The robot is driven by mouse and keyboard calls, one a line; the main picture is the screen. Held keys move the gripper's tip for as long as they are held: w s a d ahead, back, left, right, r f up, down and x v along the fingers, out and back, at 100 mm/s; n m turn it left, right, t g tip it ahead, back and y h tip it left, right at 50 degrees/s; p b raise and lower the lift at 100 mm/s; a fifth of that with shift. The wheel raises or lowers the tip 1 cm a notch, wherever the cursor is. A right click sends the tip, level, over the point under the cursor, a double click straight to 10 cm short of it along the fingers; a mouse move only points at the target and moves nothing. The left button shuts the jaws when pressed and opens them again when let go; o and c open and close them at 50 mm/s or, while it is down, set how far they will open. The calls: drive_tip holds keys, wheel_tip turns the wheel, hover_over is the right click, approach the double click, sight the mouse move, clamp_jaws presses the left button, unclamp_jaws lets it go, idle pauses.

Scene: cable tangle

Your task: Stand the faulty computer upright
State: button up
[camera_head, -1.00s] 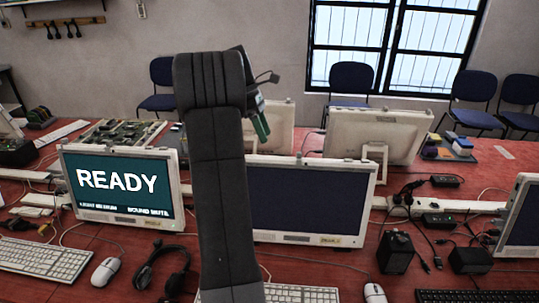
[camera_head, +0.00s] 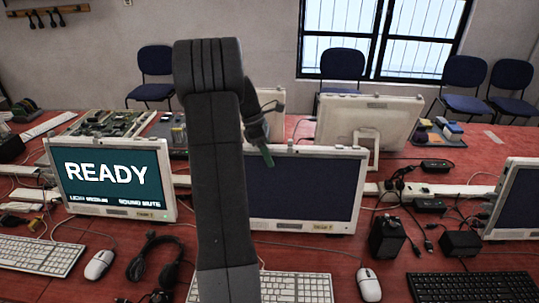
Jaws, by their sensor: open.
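A white all-in-one computer with a blank dark screen (camera_head: 310,195) stands upright on the red table, partly hidden by my arm. Left of it, a like computer shows READY on a teal screen (camera_head: 107,180). Another dark-screened computer (camera_head: 515,203) is cut off by the right edge. My gripper (camera_head: 264,148), with a green tip, hangs in front of the middle computer's upper left, partly behind my arm. It is open and holds nothing visible.
Keyboards (camera_head: 38,255), mice (camera_head: 369,284), a headset (camera_head: 155,262) and black power bricks (camera_head: 386,238) with cables crowd the red table (camera_head: 330,258). A computer seen from behind (camera_head: 368,122) and circuit boards (camera_head: 105,122) stand farther back. Chairs (camera_head: 342,65) line the wall.

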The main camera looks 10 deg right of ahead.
drive_tip(key=shift+s+d+f, duration=0.1)
drive_tip(key=shift+f, duration=0.15)
